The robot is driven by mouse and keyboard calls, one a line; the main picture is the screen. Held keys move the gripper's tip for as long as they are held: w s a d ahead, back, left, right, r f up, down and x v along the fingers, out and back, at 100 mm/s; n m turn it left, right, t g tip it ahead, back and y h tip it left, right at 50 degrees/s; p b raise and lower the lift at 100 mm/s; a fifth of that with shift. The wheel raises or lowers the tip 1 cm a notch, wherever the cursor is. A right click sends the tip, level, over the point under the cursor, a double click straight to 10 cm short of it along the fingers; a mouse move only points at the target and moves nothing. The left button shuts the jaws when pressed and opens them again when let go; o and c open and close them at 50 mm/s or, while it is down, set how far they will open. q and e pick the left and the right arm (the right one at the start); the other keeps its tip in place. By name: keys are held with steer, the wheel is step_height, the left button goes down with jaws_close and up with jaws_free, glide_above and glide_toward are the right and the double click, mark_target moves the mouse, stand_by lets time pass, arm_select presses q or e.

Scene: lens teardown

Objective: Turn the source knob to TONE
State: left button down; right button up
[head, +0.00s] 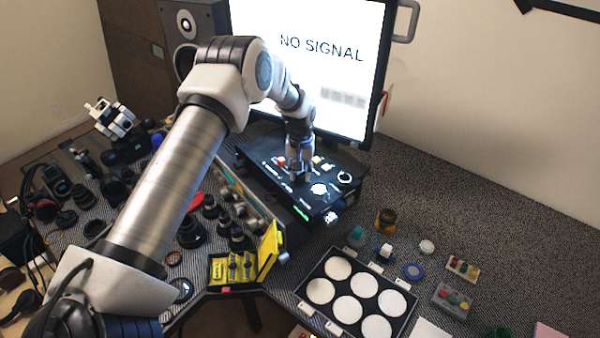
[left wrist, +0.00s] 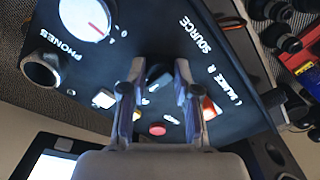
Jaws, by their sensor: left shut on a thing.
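The black control box (head: 262,180) stands in front of the monitor. My left gripper (head: 299,174) reaches down onto its top panel from above. In the left wrist view the gripper (left wrist: 159,72) has a finger on each side of the dark source knob (left wrist: 157,77), below the printed word SOURCE. The fingers are shut on the knob, which is partly hidden between them. Its pointer direction and the TONE label cannot be made out. The monitor (head: 335,75) reads NO SIGNAL. My right gripper is not in view.
Close to the fingers are a white round knob (left wrist: 85,18), the PHONES socket (left wrist: 42,68) and a red button (left wrist: 157,129). A yellow case (head: 232,268), a tray of white discs (head: 327,325) and many lens parts lie in front.

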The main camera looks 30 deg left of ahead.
arm_select(q)
steer(key=shift+s+f, duration=0.1)
steer(key=shift+f, duration=0.05)
steer(key=c, duration=0.8)
jaws_free()
steer(key=shift+c, duration=0.2)
steer(key=shift+w+a+f, duration=0.1)
steer(key=shift+w+f, duration=0.05)
steer(key=shift+w, duration=0.1)
step_height(320, 180, up, 12)
steer(key=shift+w, duration=0.1)
